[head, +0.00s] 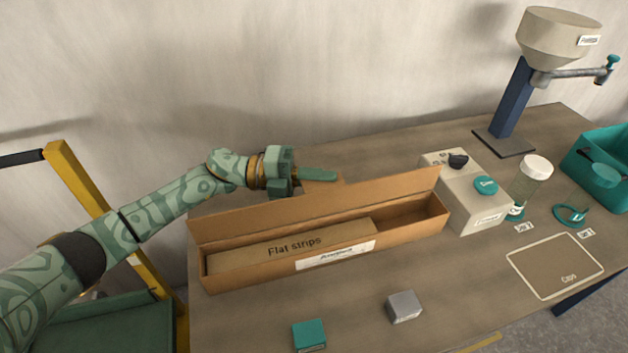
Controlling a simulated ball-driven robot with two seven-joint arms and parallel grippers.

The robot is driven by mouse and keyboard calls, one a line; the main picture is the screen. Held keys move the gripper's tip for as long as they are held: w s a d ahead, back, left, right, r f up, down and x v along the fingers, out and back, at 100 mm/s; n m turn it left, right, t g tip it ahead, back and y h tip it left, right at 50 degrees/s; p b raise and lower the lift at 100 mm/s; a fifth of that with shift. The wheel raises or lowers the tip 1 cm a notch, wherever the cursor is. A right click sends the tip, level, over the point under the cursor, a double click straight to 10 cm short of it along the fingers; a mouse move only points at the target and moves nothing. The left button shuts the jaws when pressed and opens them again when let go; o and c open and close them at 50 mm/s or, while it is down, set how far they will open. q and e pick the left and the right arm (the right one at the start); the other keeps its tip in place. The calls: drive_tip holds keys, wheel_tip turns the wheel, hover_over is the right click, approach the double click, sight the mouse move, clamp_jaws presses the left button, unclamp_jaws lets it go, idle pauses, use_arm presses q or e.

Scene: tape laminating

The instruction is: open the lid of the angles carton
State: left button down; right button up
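A long brown carton (250,277) lies across the middle of the table, with a white label (335,254) on its front whose print is too small to read. Its top is open, and a long brown panel (390,190), which looks like the raised lid, stands along its back edge. Inside lies a closed box marked "Flat strips" (295,246), and the right end looks empty. My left gripper (325,175) is behind the panel, its fingers pointing right above a small brown piece (322,187). Whether it touches that piece or is open is unclear. My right gripper is out of view.
A clear jar (530,185), a hopper stand (515,95) and a teal bin (600,165) are farther right. Teal (309,335) and grey (404,306) blocks sit in front.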

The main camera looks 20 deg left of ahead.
use_arm(q)
drive_tip(key=shift+w+a+f+n+t+h+b, duration=0.15)
drive_tip(key=shift+w+a+f+n+h+b, duration=0.15)
drive_tip(key=shift+n, duration=0.3)
drive_tip(key=shift+w+a+f+n+t+h+b, duration=0.2)
drive_tip(key=shift+w+n+b, duration=0.15)
drive_tip(key=shift+n, duration=0.25)
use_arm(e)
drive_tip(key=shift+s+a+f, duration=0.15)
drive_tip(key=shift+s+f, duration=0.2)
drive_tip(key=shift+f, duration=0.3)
use_arm(q)
drive_tip(key=c, duration=1.6)
unclamp_jaws()
drive_tip(key=v, duration=1.6)
drive_tip(key=shift+a+b, duration=0.15)
drive_tip(key=shift+b, duration=0.25)
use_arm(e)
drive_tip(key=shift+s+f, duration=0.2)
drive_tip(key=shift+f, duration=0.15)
